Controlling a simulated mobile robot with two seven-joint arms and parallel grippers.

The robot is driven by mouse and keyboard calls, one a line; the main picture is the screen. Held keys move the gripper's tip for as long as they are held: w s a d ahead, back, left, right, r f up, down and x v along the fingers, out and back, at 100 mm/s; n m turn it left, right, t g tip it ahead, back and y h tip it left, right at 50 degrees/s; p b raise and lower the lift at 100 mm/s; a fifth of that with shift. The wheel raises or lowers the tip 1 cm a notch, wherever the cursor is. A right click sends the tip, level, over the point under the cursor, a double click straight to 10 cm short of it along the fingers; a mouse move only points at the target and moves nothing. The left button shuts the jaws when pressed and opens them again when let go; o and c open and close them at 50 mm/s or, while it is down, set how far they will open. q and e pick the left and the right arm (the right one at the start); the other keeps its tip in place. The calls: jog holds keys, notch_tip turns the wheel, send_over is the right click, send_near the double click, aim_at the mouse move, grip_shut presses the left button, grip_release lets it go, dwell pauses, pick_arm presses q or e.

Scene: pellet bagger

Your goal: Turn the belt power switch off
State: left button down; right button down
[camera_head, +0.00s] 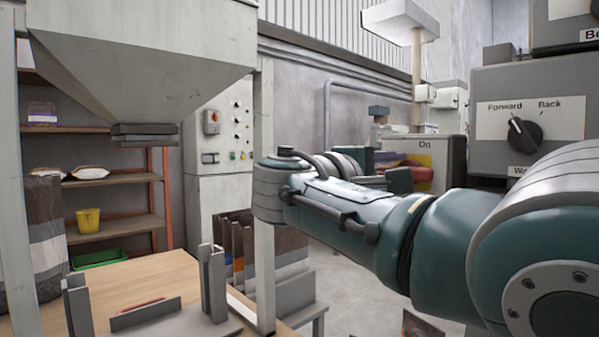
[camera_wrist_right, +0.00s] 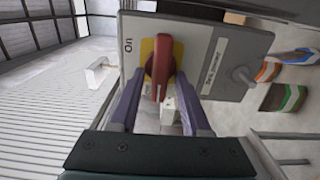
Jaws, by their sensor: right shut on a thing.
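The belt power switch is a grey box (camera_wrist_right: 222,55) with a red rotary handle (camera_wrist_right: 163,62) on a yellow plate (camera_wrist_right: 147,50). In the right wrist view the handle runs up and down, with the sideways "On" label to its left and another label to its right. My right gripper (camera_wrist_right: 160,82) is shut on the handle, one finger on each side. My left gripper is not in view.
A grey panel with a Forward/Back knob (camera_head: 525,134) is close by at the right. A hopper (camera_head: 150,50) hangs over a wooden table (camera_head: 140,280) at the left. A wall cabinet (camera_head: 215,150) with knobs and shelves (camera_head: 115,180) stand behind.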

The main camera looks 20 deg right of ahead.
jog(key=c, duration=0.7)
grip_release()
jog(key=v, duration=1)
jog(key=shift+d, duration=0.1)
